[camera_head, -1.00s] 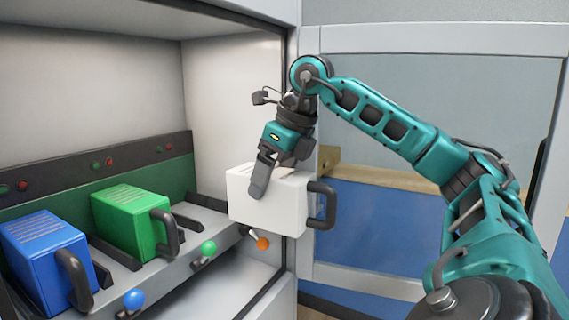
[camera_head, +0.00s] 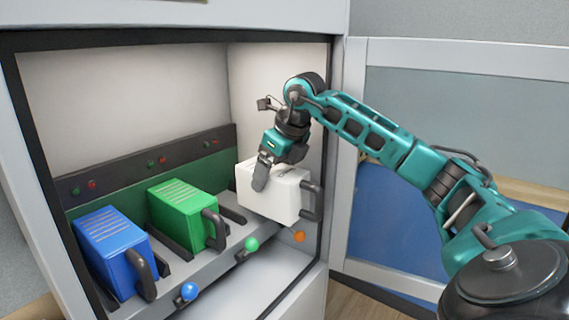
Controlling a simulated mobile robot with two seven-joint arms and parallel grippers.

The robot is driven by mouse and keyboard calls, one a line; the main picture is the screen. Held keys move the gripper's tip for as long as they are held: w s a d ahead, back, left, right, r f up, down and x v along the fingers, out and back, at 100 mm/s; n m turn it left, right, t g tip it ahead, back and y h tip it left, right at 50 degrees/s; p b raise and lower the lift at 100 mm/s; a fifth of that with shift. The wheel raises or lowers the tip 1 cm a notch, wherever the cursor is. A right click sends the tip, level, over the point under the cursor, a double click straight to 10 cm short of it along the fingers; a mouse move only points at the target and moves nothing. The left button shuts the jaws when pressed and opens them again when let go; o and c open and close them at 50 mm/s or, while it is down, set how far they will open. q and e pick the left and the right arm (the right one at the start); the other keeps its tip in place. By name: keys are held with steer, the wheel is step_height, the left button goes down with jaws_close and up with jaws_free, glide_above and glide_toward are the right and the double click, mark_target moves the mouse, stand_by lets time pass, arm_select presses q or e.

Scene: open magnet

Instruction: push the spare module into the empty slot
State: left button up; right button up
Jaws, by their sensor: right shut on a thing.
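The spare module, a white box (camera_head: 277,198) with a dark handle on its right, is at the right end of the cabinet shelf. My right gripper (camera_head: 264,172) is shut on it from above, one finger showing down its near face. The other finger is hidden. The empty slot (camera_head: 232,213) shows only in part, with a dark rail left of the white module. The module covers the rest, so I cannot tell how deep it sits. My left gripper is not in view.
A blue module (camera_head: 112,250) and a green module (camera_head: 183,213) sit in slots to the left. Blue (camera_head: 189,291), green (camera_head: 251,244) and orange (camera_head: 299,237) knobs line the shelf front. The cabinet's right frame (camera_head: 338,150) stands close by my arm. An open door (camera_head: 450,190) is behind my arm.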

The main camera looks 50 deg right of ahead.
steer(key=w, duration=0.1)
steer(key=w+p, duration=0.1)
steer(key=w, duration=0.1)
steer(key=shift+w+a, duration=0.2)
steer(key=shift+w, duration=0.05)
arm_select(q)
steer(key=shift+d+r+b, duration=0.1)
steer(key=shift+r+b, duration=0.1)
steer(key=shift+b, duration=0.35)
arm_select(e)
steer(key=shift+s+x, duration=0.15)
steer(key=shift+x, duration=0.65)
steer(key=shift+s+x, duration=0.15)
steer(key=shift+x, duration=0.65)
steer(key=shift+d+f, duration=0.1)
steer(key=shift+f, duration=0.05)
steer(key=o, duration=1.2)
steer(key=shift+c, duration=0.2)
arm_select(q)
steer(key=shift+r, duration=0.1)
arm_select(e)
steer(key=shift+o, duration=0.4)
steer(key=shift+f, duration=0.1)
steer(key=v, duration=0.6)
steer(key=shift+r, duration=0.4)
steer(key=shift+s+r, duration=0.25)
steer(key=shift+r, duration=0.2)
